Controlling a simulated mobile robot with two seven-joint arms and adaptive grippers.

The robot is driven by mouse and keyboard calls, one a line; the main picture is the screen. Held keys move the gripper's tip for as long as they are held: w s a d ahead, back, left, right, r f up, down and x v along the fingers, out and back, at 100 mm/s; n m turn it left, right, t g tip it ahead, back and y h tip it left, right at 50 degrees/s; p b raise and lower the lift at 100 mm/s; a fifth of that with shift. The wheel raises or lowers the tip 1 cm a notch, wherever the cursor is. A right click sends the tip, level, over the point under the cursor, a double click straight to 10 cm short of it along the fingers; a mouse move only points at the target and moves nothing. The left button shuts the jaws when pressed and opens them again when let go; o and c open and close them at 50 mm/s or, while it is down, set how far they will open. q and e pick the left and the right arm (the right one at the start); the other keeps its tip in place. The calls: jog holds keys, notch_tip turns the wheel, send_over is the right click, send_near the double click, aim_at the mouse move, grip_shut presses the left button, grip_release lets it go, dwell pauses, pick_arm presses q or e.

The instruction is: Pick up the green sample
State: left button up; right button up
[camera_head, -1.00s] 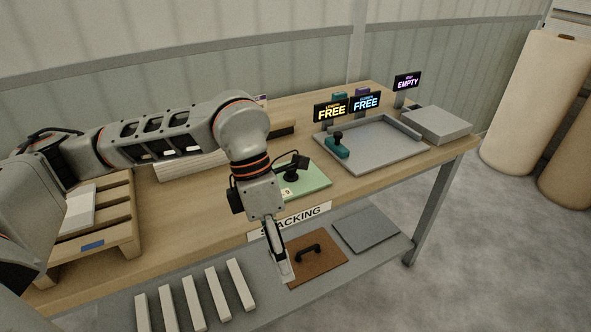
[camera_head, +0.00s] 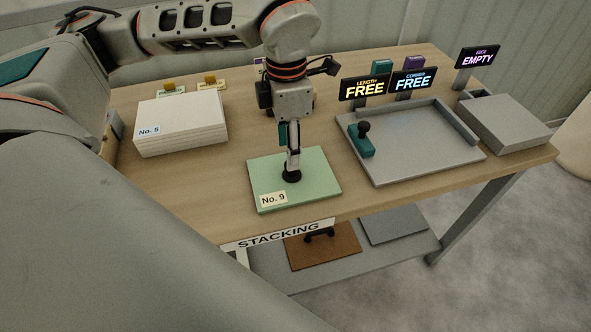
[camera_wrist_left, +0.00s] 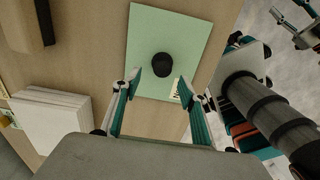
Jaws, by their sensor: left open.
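The green sample is a flat green plate (camera_head: 318,180) labelled No. 9, lying on the table near its front edge. It has a round black knob (camera_head: 292,176) at its middle. My left gripper (camera_head: 292,168) points down over the plate at the knob and partly covers it in the head view. In the left wrist view the open fingers (camera_wrist_left: 158,80) stand apart, with the knob (camera_wrist_left: 165,65) just beyond the tips and nothing held. Contact cannot be told. Part of what looks like my right gripper (camera_wrist_left: 297,28) shows at the upper right there; its opening is unclear.
A grey tray (camera_head: 408,172) with a teal block with a black knob (camera_head: 361,140) lies to the right. A white stack (camera_head: 182,124) labelled No. 5 stands to the left. Sign displays (camera_head: 366,88) stand behind the tray. A lower shelf holds a brown plate (camera_head: 322,247).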

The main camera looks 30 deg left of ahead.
pick_arm(q)
jog(key=f, duration=0.5)
jog(key=shift+w+d+f, duration=0.1)
jog(key=shift+d+f, duration=0.2)
jog(key=shift+f, duration=0.1)
grip_shut()
